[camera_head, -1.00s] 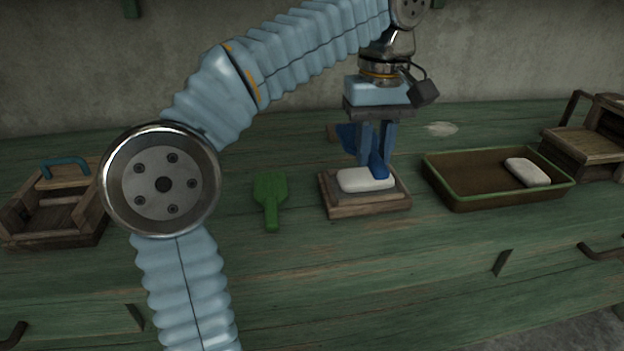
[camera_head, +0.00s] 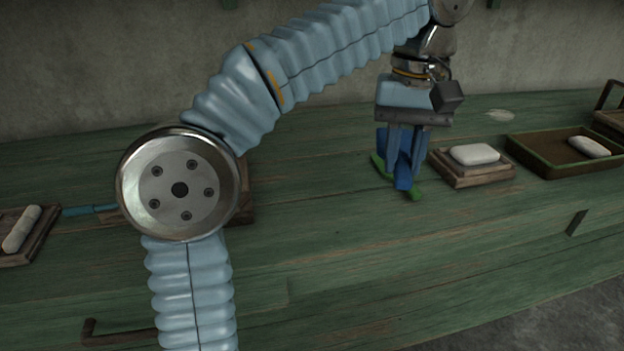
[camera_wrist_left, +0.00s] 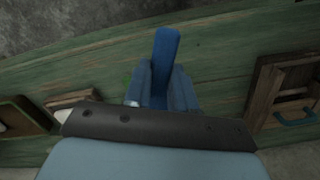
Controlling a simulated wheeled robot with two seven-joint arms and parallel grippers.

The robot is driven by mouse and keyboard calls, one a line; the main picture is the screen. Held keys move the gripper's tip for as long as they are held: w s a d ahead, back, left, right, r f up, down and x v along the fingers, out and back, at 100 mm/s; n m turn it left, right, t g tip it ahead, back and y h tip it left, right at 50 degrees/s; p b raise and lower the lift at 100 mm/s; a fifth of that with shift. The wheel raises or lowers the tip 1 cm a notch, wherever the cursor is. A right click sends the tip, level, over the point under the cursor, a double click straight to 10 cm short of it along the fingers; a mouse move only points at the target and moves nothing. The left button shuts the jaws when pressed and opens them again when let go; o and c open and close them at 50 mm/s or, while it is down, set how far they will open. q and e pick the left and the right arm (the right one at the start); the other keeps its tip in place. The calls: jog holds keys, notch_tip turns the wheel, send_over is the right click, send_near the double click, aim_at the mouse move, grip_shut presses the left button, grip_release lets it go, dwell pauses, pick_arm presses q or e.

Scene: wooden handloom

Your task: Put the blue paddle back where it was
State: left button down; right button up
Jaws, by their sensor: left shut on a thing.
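My left gripper (camera_head: 405,165) is shut on the blue paddle (camera_head: 404,181), above the table and left of the soap dish. Part of the paddle shows behind the fingers, and its lower end sticks out below them. In the left wrist view the blue paddle (camera_wrist_left: 165,50) stands out from between the fingers of the left gripper (camera_wrist_left: 161,88). The green paddle (camera_head: 416,193) is under or just behind the blue one and mostly hidden by it and the fingers. I cannot tell whether they touch. My right gripper is not in view.
A wooden soap dish (camera_head: 470,177) with a white bar (camera_head: 475,154) is just right of the gripper. A wooden box (camera_wrist_left: 265,88) is partly behind my elbow. A board with a white roll (camera_head: 22,228) is far left. The front tabletop is clear.

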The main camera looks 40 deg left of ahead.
pick_arm(q)
jog(key=w+a+f, duration=0.3)
jog(key=a+f, duration=0.1)
jog(key=a, duration=0.4)
jog(key=b, duration=0.1)
send_over(340, 196)
jog(key=f, duration=0.4)
jog(key=shift+s+d+f, duration=0.2)
jog(key=shift+d+f, duration=0.15)
jog(key=shift+d, duration=0.05)
jog(key=shift+a+f, duration=0.2)
jog(key=shift+f, duration=0.05)
jog(key=shift+w+a+f+b, duration=0.15)
jog(key=shift+f+b, duration=0.1)
jog(key=shift+f, duration=0.7)
jog(key=shift+w+a+f+b, duration=0.15)
jog(key=shift+f+b, duration=0.1)
jog(key=shift+f, duration=0.7)
jog(key=shift+s, duration=0.1)
jog(key=shift+f, duration=0.2)
jog(key=c, duration=0.9)
grip_release()
jog(key=shift+r, duration=0.1)
jog(key=shift+c, duration=0.2)
